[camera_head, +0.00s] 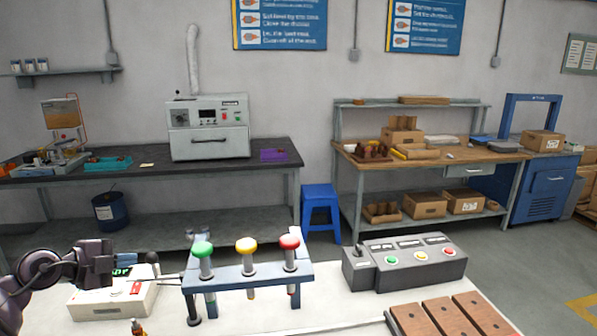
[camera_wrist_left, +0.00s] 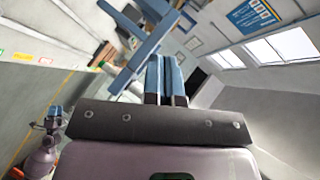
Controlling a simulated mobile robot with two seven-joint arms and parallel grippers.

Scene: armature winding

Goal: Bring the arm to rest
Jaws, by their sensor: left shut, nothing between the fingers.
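My left arm comes in from the left edge of the head view. Its left gripper (camera_head: 108,262) is above the white device with a green display (camera_head: 115,304), and I cannot tell whether it touches it. In the left wrist view, the two blue fingers of the left gripper (camera_wrist_left: 166,78) lie side by side, shut with nothing between them. My right gripper does not show clearly in either view.
A blue-grey stand (camera_head: 250,275) with green, yellow and red knobs stands right of the left gripper. A grey button box (camera_head: 405,262) and brown blocks (camera_head: 450,316) are farther right on the white table (camera_head: 335,310). Workbenches line the back wall.

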